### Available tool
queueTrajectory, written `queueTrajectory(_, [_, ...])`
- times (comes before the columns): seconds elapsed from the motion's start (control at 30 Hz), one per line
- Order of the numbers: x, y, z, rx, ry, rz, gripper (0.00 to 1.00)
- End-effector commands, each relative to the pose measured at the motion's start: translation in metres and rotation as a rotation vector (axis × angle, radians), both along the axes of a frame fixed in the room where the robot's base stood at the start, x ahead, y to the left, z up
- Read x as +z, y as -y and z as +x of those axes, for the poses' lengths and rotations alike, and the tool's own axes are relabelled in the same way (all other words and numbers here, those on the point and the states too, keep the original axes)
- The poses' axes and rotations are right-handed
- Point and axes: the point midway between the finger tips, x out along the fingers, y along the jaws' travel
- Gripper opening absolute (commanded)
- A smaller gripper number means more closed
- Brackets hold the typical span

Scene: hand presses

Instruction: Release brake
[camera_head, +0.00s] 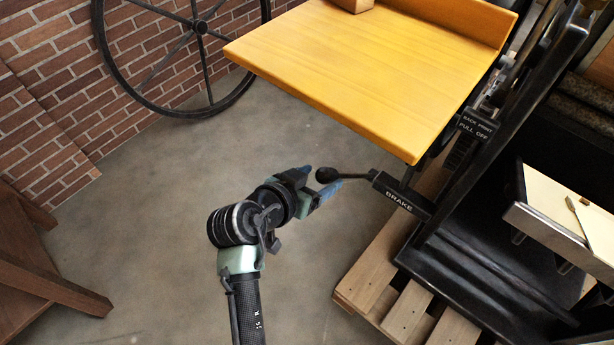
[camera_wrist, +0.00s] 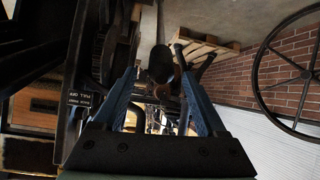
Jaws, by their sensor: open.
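The brake lever's black rounded knob (camera_head: 327,175) shows in the head view at the end of a thin rod. The rod runs right to a black block lettered BRAKE (camera_head: 398,194) on the press frame. My gripper (camera_head: 320,180) is open, its blue fingers pointing right toward the knob. The knob lies at the fingertips. In the wrist view the dark knob (camera_wrist: 160,65) shows between and just past the two blue fingertips of my gripper (camera_wrist: 160,75). I see no finger closed on it. Whether a finger touches it, I cannot tell.
A yellow wooden board (camera_head: 370,70) juts out above the lever. The black press frame (camera_head: 465,235) stands at right on a wooden pallet (camera_head: 375,275). A spoked wheel (camera_head: 200,28) leans near the brick wall. A brown wooden piece (camera_head: 45,260) is at left. Floor between is clear.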

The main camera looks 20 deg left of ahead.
Motion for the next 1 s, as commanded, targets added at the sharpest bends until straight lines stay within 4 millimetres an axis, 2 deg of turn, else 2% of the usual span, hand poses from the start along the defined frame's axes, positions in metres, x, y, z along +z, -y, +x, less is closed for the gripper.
queueTrajectory(0.1, [0.014,-0.006,-0.019,0.002,0.0,0.001,0.74])
queueTrajectory(0.3, [0.025,-0.01,-0.036,-0.001,0.0,0.001,0.74])
queueTrajectory(1.0, [0.026,-0.011,-0.039,0.0,0.001,0.001,0.74])
